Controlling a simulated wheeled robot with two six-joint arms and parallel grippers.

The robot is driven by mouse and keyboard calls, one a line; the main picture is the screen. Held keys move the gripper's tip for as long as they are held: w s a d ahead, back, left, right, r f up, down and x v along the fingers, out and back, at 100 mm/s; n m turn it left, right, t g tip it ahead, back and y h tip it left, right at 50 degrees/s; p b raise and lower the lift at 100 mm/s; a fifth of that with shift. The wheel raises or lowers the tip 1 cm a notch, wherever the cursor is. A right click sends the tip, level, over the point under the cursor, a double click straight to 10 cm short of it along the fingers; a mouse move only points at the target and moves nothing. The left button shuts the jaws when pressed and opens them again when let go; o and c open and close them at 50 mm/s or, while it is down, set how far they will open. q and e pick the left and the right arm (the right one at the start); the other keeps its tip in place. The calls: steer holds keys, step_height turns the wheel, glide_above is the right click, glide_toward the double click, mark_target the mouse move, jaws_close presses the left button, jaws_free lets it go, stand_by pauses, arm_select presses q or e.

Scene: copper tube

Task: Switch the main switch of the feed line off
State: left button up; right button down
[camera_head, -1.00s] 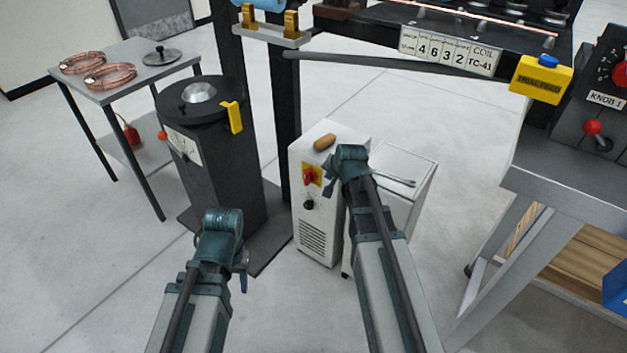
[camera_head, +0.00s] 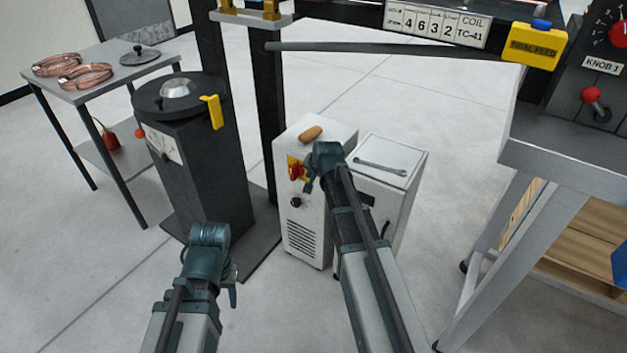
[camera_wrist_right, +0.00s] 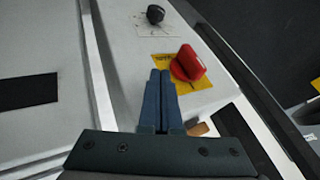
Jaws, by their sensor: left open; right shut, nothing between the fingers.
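The main switch (camera_head: 295,171) is a red rotary handle on a yellow plate, on the front of a white cabinet (camera_head: 304,225). In the right wrist view the red handle (camera_wrist_right: 188,65) stands out from its yellow plate, just right of my fingertips. I cannot read its on or off marks. My right gripper (camera_head: 309,185) is shut and empty, close beside the switch on its right; the wrist view shows its blue fingers (camera_wrist_right: 160,76) pressed together, with no clear contact. My left gripper (camera_head: 232,295) is open and low, left of the cabinet; its fingers are mostly hidden.
A black knob (camera_head: 296,202) sits below the switch. A wooden-coloured handle (camera_head: 311,134) lies on the cabinet top. A second white cabinet with a wrench (camera_head: 380,165) stands to the right. A dark pedestal (camera_head: 205,180) stands left. Floor in front is clear.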

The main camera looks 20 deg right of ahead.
mark_target(297, 173)
steer(key=w+a, duration=0.1)
steer(key=w, duration=0.1)
steer(key=shift+w+a+f+p, duration=0.2)
steer(key=shift+w+a+p, duration=0.15)
steer(key=shift+w+a, duration=0.4)
steer(key=shift+w, duration=0.05)
arm_select(q)
steer(key=shift+f, duration=0.25)
steer(key=shift+r, duration=0.1)
steer(key=shift+r+p, duration=0.35)
steer(key=shift+p, duration=0.05)
arm_select(e)
steer(key=shift+w+a+r+g, duration=0.1)
steer(key=shift+g, duration=0.2)
arm_select(q)
steer(key=shift+r+p, duration=0.35)
arm_select(e)
steer(key=shift+w+a+r+h, duration=0.1)
steer(key=shift+h, duration=0.2)
